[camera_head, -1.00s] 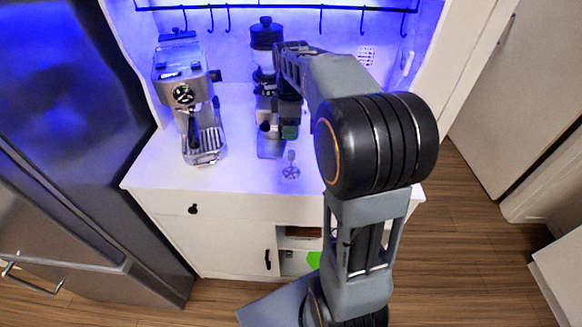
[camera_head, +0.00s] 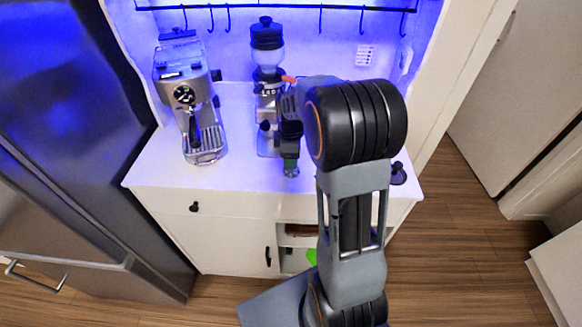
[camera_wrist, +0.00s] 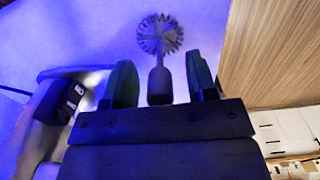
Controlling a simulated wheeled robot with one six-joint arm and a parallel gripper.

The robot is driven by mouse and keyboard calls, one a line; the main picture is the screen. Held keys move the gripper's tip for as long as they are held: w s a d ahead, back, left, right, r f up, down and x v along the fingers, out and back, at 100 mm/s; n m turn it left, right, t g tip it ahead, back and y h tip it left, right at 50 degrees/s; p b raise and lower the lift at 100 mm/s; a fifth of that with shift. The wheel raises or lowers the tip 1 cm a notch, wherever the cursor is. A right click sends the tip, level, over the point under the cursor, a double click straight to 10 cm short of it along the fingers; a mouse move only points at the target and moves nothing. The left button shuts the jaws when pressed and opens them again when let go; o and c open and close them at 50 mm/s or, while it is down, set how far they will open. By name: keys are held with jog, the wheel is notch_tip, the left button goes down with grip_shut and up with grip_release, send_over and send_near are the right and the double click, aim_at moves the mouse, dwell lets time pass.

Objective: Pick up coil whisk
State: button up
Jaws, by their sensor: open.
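The coil whisk has a round coiled head and a dark handle. In the wrist view the coil whisk (camera_wrist: 160,38) lies on the white countertop, its handle pointing back between my fingers. My gripper (camera_wrist: 162,80) is open, with one green-padded finger on each side of the handle. I cannot tell its exact height above the counter. In the head view my gripper (camera_head: 290,168) points down over the front part of the counter, and the whisk is hidden behind it.
An espresso machine (camera_head: 186,95) stands at the left of the countertop (camera_head: 240,176). A coffee grinder (camera_head: 267,70) stands behind my gripper. A dark round object (camera_head: 398,172) sits at the right front. Hooks hang from a rail (camera_head: 275,9) above. The counter between machine and grinder is clear.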

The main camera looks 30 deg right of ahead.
jog(key=shift+f, duration=0.35)
grip_shut()
jog(key=shift+r, duration=0.1)
dwell(0.3)
